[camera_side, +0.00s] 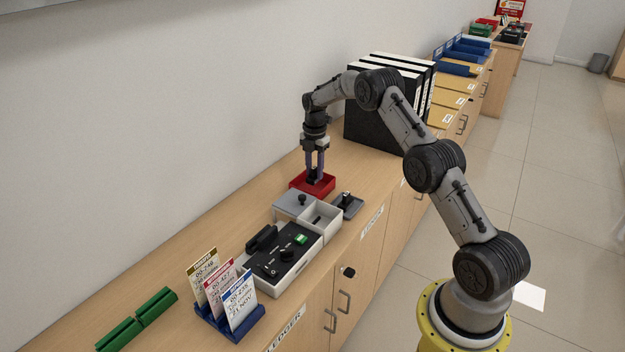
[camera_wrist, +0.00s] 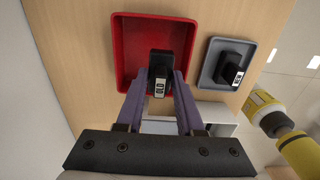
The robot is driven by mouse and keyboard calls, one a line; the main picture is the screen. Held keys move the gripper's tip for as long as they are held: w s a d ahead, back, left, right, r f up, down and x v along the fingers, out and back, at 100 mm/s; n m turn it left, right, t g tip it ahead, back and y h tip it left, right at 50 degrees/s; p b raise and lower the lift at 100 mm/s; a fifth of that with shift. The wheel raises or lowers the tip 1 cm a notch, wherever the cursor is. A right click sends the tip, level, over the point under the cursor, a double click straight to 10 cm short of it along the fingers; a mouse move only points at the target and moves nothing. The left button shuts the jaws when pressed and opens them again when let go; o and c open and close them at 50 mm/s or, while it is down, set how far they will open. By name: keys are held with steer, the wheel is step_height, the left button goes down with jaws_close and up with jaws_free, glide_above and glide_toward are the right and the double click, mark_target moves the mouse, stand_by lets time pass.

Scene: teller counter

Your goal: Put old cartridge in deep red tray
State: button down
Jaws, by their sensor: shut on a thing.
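My gripper (camera_side: 315,177) points straight down at the deep red tray (camera_side: 326,190). Its two purple-grey fingers are shut on a black cartridge with a pale label (camera_wrist: 159,86), taken as the old one. In the wrist view the cartridge lies within the outline of the red tray (camera_wrist: 131,45), near the edge closest to my gripper. I cannot tell whether it touches the tray floor. A second black cartridge (camera_wrist: 233,68) with a white label sits in a shallow grey tray (camera_wrist: 209,72), to the right of the red tray. The grey tray also shows in the side view (camera_side: 351,210).
A device with a black panel (camera_side: 273,267), a grey lid (camera_side: 290,207) and a pale open compartment (camera_side: 323,218) stands in front of the trays. A blue card rack (camera_side: 232,325) and green bars (camera_side: 157,304) lie nearer the camera. Black binders (camera_side: 372,118) stand behind my gripper.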

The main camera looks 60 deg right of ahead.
mark_target(312, 179)
steer(key=shift+w+d+f, duration=0.3)
steer(key=shift+w+f, duration=0.3)
steer(key=shift+f, duration=1.7)
steer(key=shift+f, duration=0.15)
steer(key=c, duration=0.5)
jaws_free()
steer(key=shift+c, duration=0.2)
